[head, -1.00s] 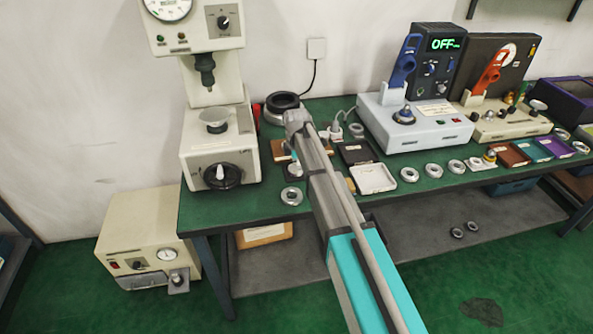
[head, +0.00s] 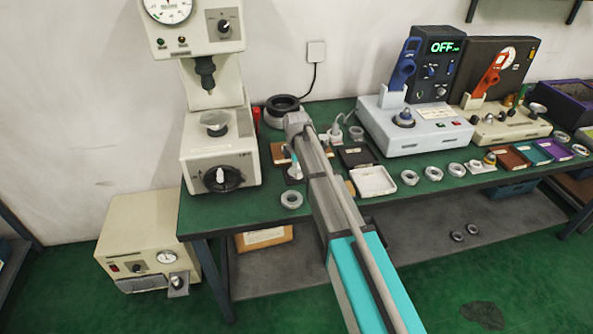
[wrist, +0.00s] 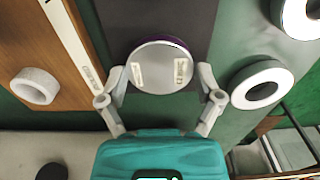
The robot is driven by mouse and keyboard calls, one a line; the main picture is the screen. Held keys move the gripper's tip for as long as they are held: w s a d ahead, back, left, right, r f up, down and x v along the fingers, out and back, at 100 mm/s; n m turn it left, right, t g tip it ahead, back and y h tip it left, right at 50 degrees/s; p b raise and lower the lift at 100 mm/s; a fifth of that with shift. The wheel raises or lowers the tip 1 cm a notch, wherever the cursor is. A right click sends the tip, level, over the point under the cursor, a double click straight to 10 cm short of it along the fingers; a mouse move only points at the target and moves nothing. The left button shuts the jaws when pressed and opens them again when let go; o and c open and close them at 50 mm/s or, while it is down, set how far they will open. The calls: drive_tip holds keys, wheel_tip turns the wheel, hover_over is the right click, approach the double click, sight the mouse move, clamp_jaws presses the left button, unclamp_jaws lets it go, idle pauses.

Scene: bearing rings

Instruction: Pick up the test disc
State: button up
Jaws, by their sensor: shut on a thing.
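The test disc (wrist: 160,68) shows in the wrist view as a round, pale grey disc with two light rectangular marks and a dark purple edge at its far side. My gripper (wrist: 161,78) has one finger on each side of the disc and is shut on it. A dark grey surface lies behind the disc; I cannot tell the gap between them. In the head view my arm hides the disc and most of the gripper.
In the wrist view a pale ring (wrist: 260,84) lies close on the right and another ring (wrist: 36,87) on the brown board (wrist: 70,60) at left. In the head view a press (head: 220,150) stands left, and a white tray (head: 373,181) lies right of my arm.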

drive_tip(key=shift+r, duration=0.15)
wheel_tip(320, 180, up, 2)
drive_tip(key=shift+r+p, duration=0.1)
drive_tip(key=shift+p, duration=1)
drive_tip(key=s+d+r+p, duration=0.3)
drive_tip(key=s+r+p, duration=0.7)
drive_tip(key=s, duration=0.3)
drive_tip(key=shift+s+d+r+p, duration=0.25)
drive_tip(key=shift+d+p, duration=0.05)
drive_tip(key=shift+d, duration=0.1)
drive_tip(key=shift+r, duration=0.15)
